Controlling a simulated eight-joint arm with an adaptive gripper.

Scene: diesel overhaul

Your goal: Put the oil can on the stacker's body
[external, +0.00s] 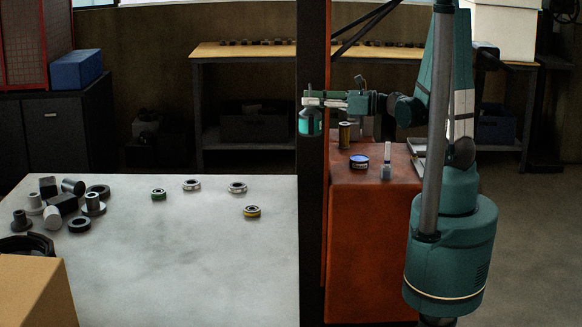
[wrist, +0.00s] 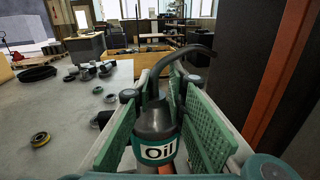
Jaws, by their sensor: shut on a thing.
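The orange-red body (external: 372,235), which looks like the stacker's body, stands right of the post. Its top is lower than the can, and the post partly hides its left side.
The dark post (external: 313,220) is a close obstacle. The grey table (external: 190,265) holds several rings and dark metal parts; its front middle is clear.

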